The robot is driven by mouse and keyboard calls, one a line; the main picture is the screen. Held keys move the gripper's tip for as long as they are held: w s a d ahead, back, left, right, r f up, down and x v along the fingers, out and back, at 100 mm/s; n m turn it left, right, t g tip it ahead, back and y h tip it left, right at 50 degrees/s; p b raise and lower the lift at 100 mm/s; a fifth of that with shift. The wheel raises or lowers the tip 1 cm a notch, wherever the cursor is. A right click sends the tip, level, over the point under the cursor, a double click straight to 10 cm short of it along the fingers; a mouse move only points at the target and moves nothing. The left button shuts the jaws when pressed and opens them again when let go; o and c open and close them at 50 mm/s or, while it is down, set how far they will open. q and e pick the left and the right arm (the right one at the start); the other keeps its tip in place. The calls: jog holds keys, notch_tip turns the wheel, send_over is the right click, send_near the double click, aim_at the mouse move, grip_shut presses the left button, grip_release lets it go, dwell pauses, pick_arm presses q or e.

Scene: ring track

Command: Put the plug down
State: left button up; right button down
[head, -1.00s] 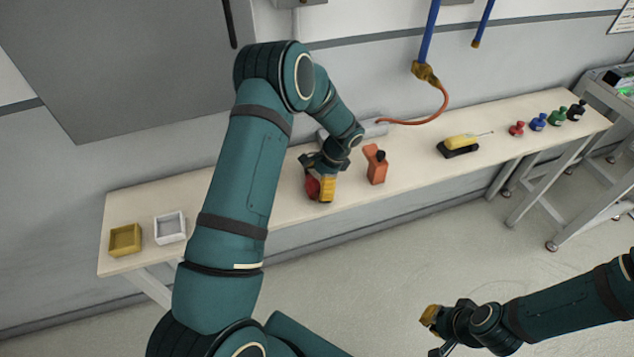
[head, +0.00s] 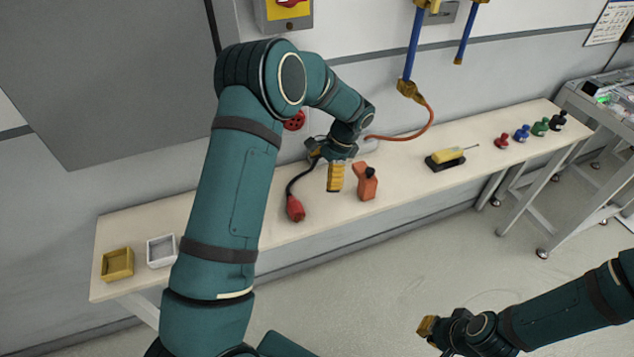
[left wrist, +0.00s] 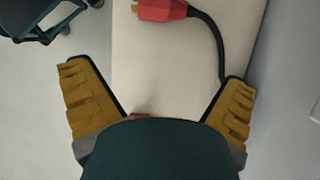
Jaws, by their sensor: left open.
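The red plug (head: 295,209) lies on the bench top near its front edge, with its black cable (head: 296,180) running back toward the wall. In the left wrist view the plug (left wrist: 161,10) shows at the top, beyond the fingertips, with the cable (left wrist: 217,45) curving past the right finger. My left gripper (head: 335,178) is above the bench, right of the plug and apart from it; its yellow fingers (left wrist: 158,88) are spread and empty. My right gripper (head: 428,335) is over the floor at lower right, away from the bench; its finger opening is unclear.
A yellow tray (head: 117,264) and a white tray (head: 161,250) are at the left end.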

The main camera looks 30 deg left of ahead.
pick_arm(q)
jog(key=s+d+f+n+t+h, duration=0.2)
jog(key=s+d+f+n+h, duration=0.3)
jog(key=s+d+f, duration=0.65)
jog(key=s+d+f+n+t+h, duration=0.1)
jog(key=s+d+n+t+h, duration=0.1)
jog(key=s+d+n, duration=0.3)
jog(key=s+d+t, duration=0.1)
jog(key=s, duration=0.3)
jog(key=shift+s+d+f, duration=0.25)
jog(key=shift+s+f, duration=0.1)
jog(key=shift+f, duration=0.05)
